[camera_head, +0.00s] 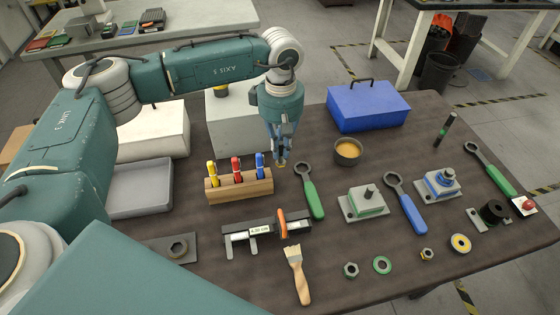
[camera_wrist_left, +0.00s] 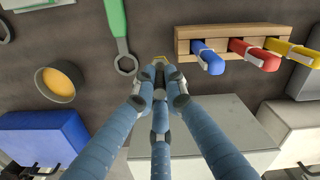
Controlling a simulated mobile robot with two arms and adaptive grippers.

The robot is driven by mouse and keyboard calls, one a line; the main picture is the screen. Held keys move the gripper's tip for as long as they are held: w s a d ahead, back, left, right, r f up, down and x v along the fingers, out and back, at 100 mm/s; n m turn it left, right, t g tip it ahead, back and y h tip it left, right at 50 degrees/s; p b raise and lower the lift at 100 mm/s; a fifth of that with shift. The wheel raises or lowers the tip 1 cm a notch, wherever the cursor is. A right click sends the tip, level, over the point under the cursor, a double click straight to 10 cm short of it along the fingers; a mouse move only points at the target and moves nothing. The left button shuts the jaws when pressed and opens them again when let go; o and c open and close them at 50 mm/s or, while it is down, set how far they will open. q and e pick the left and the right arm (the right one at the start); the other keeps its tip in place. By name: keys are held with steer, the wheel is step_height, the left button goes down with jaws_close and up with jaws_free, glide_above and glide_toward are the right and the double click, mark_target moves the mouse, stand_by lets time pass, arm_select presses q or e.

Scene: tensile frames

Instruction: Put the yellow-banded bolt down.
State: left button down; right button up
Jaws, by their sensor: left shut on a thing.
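My left gripper (camera_head: 281,158) points down over the table, just right of the wooden rack. It is shut on the yellow-banded bolt (camera_head: 281,165), of which only a small yellowish end shows below the fingertips. In the left wrist view the gripper (camera_wrist_left: 160,88) closes on the bolt (camera_wrist_left: 159,61), near the ring end of the green wrench. Most of the bolt is hidden by the fingers. I cannot tell whether it touches the table. My right gripper is not in view.
The wooden rack (camera_head: 240,189) holds yellow, red and blue-handled tools. The green wrench (camera_head: 312,195), bowl (camera_head: 348,152) and blue toolbox (camera_head: 368,108) are nearby. A caliper (camera_head: 262,230) and brush (camera_head: 298,276) lie in front. Bare dark table (camera_head: 318,148) shows beside the gripper.

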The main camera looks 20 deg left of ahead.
mark_target(281, 161)
arm_select(q)
steer(key=shift+f+p, duration=0.55)
steer(key=shift+f, duration=2.75)
steer(key=shift+f, duration=0.2)
steer(key=c, duration=2.1)
jaws_free()
